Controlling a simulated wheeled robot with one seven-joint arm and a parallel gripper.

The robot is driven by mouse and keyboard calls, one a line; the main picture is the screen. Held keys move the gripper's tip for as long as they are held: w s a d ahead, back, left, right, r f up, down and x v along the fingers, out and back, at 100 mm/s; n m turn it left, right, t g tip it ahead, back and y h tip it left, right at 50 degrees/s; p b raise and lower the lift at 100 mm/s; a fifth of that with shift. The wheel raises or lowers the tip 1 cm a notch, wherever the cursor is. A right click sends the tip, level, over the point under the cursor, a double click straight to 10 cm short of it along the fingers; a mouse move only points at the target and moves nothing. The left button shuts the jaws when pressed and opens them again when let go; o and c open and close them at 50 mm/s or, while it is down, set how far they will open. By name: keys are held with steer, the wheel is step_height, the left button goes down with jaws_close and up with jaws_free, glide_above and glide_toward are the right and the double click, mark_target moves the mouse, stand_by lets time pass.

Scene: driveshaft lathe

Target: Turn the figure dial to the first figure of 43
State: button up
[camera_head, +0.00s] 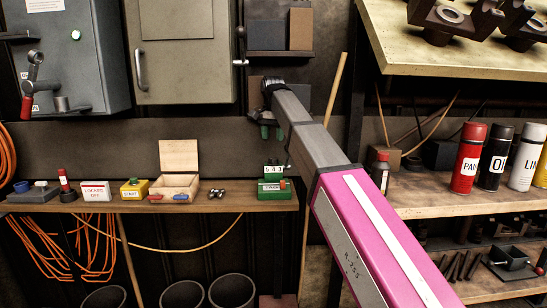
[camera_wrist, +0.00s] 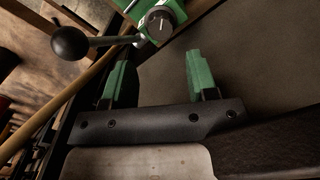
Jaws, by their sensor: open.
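The figures are too small to read surely. My gripper (camera_head: 272,131) is above the device in the head view. In the wrist view its green fingers (camera_wrist: 160,78) are apart and empty, short of the dial and not touching it.
A lever with a black ball knob (camera_wrist: 71,43) sticks out left of the dial. An open wooden box (camera_head: 178,188), a yellow-and-white box (camera_head: 134,188) and small metal parts (camera_head: 217,193) share the shelf (camera_head: 235,205). Spray cans (camera_head: 468,158) stand at right. A wooden stick leans behind my arm.

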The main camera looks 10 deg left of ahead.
mark_target(273, 158)
step_height(273, 158, down, 9)
stand_by(0.4)
steer(key=c, duration=0.6)
